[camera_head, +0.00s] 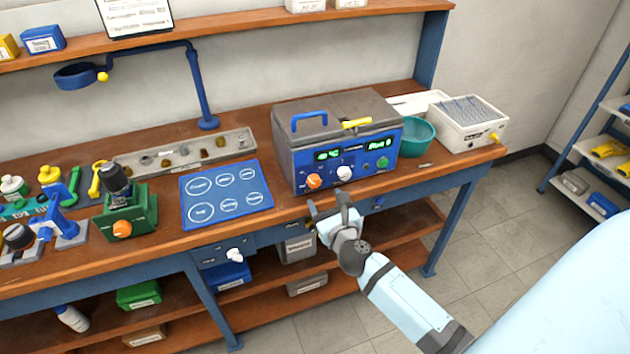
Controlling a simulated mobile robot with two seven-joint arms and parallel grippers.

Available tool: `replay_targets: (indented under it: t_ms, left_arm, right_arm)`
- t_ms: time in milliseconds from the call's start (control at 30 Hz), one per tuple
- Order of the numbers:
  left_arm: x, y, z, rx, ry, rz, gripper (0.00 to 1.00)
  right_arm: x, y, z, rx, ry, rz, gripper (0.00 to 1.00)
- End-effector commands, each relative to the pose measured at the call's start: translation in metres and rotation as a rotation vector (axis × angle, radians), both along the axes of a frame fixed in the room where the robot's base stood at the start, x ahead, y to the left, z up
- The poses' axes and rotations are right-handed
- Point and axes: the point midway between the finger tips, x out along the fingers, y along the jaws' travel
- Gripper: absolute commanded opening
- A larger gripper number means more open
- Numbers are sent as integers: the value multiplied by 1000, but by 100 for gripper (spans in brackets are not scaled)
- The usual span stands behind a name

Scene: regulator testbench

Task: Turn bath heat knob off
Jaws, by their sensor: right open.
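The bath (300,160) is a blue-fronted box with a grey lid, standing on the workbench. Its front has green lit displays, an orange knob (314,181) at lower left, a white knob (345,173) in the middle and a small green knob (382,162) at right. The labels are too small to read, so I cannot tell which is the heat knob. My right gripper (328,204) is open and empty, just in front of and below the orange and white knobs, apart from both. My left gripper is not in view.
A blue mat with circles (225,196) lies left of the bath. A teal bowl (416,137) and a white box (468,124) stand to its right. A green fixture with a dark cylinder (125,212) stands further left. The bench's front edge runs beneath my right gripper.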

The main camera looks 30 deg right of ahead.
Motion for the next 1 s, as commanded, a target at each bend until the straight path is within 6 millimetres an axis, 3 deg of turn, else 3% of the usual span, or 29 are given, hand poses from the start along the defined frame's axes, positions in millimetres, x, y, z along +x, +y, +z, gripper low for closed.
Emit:
replay_targets:
  t_ms: [100,333,500,800,1000]
  left_arm:
    - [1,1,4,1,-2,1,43]
    - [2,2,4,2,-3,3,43]
    - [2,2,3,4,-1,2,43]
    - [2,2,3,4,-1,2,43]
    - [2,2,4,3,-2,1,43]
  right_arm:
    - [26,-6,2,-3,-1,0,63]
    - [61,-14,0,-2,1,1,63]
    - [72,-17,0,-3,1,2,63]
    - [74,-17,-1,-3,1,2,63]
    - [74,-17,-1,-3,1,2,17]
